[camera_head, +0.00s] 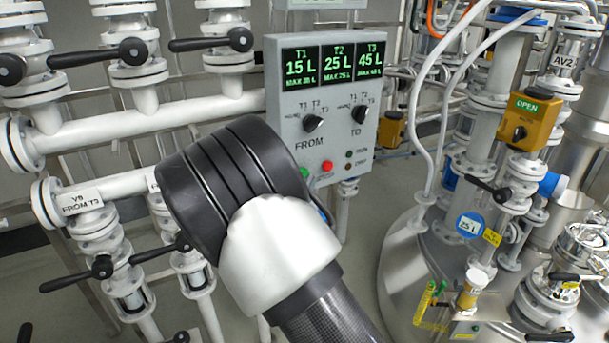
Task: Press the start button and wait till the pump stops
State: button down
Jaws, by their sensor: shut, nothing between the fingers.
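The grey control panel (287,113) stands upright at the centre. Its display (333,65) reads T1 15 L, T2 25 L and T3 45 L in green. Below are the FROM knob (313,123) and the TO knob (359,113); their exact settings are hard to read. A green button (304,171) and a red button (327,166) sit at the panel's lower edge. The green button is just right of my black arm link, which covers the panel's lower left. My gripper is hidden behind my arm, so its contact with any button cannot be seen.
White pipes with black-handled valves (131,51) fill the left, one labelled V8 FROM T3 (82,202). A steel tank (400,270) with fittings stands at right, below a yellow actuator (523,120) reading OPEN. Some floor shows between panel and tank.

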jog(key=shift+w+a, duration=0.15)
jog(key=shift+w, duration=0.05)
jog(key=shift+w+a, duration=0.3)
jog(key=shift+w, duration=0.1)
dwell(0.8)
dwell(0.4)
jog(key=shift+s+d, duration=0.5)
jog(key=shift+s, duration=0.25)
jog(key=s+d, duration=0.1)
jog(key=s, duration=0.1)
jog(key=s+d, duration=0.1)
jog(key=s, duration=0.1)
jog(key=shift+d, duration=0.4)
